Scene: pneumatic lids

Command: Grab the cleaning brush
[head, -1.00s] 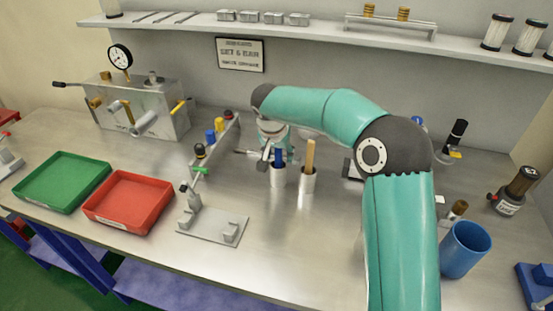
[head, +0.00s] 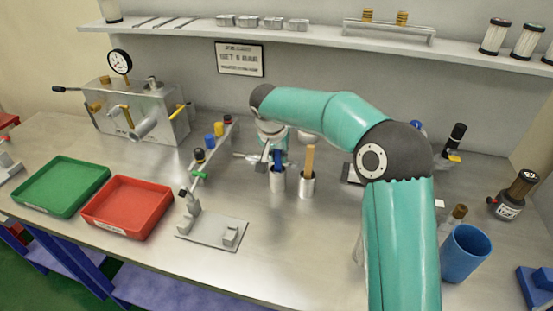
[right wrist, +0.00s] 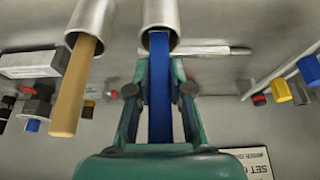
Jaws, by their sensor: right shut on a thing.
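A blue handle (right wrist: 160,95) stands in a metal cup (right wrist: 161,22), with its lower end hidden inside. The blue handle also shows in the head view (head: 277,160), in its cup (head: 277,183). My right gripper (right wrist: 159,92) has its two fingers on either side of the blue handle and is shut on it. A tan wooden handle (head: 310,158) stands in a second metal cup (head: 308,187) just to the right. The heads of both tools are hidden, so I cannot tell by shape which is the cleaning brush. My left gripper is not in view.
A green tray (head: 22,205) and a red tray (head: 90,218) lie at the left. A grey stand (head: 240,236) is in front of the cups. A blue cup (head: 465,252) and a dark-topped bottle (head: 512,205) stand at the right. A shelf (head: 200,28) runs above the bench.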

